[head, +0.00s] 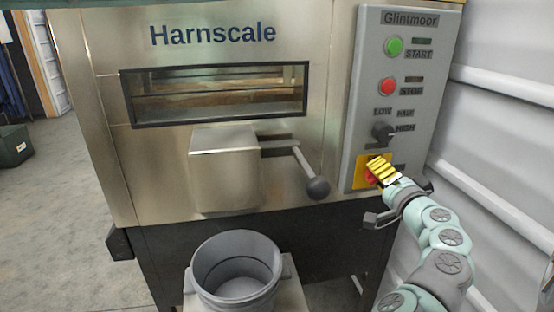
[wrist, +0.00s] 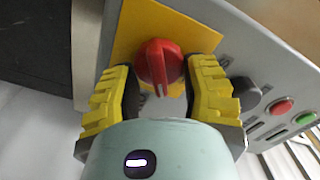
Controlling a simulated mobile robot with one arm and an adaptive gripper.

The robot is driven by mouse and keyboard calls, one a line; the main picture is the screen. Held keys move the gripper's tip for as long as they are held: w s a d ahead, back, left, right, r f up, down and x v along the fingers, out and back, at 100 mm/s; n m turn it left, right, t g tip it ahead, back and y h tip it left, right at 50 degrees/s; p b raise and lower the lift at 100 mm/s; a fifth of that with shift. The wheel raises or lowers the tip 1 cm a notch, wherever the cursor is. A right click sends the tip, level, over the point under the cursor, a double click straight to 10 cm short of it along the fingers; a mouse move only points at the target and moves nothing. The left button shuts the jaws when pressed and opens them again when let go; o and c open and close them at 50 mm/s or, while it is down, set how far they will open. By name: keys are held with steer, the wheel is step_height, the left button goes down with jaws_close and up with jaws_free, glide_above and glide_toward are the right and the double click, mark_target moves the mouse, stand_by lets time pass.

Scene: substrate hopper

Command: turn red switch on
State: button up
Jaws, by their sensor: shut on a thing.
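The red switch (wrist: 160,62) is a rotary knob on a yellow plate (wrist: 128,38) in the wrist view. In the head view the yellow plate (head: 361,172) is at the bottom of the grey control panel, and my gripper hides most of the switch. My gripper (wrist: 166,82) has its two yellow ribbed fingers on either side of the switch, shut on it. In the head view my gripper (head: 382,172) reaches the plate from the lower right. The switch's ridge points down toward my palm in the wrist view.
Above the switch on the control panel (head: 424,70) are a black selector knob (head: 382,132), a red stop button (head: 387,86) and a green start button (head: 394,46). A lever with a dark ball (head: 318,188) juts out left of the panel. A grey bucket (head: 236,262) stands below.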

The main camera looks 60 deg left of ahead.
steer(key=m+p, duration=0.1)
steer(key=m, duration=0.1)
steer(key=shift+m, duration=0.4)
steer(key=shift+f+m+p, duration=0.25)
steer(key=shift+m+p, duration=0.6)
steer(key=shift+m, duration=0.95)
steer(key=o, duration=1.1)
steer(key=shift+d, duration=0.1)
steer(key=v, duration=1.1)
steer(key=shift+s+d, duration=0.15)
steer(key=shift+d, duration=0.2)
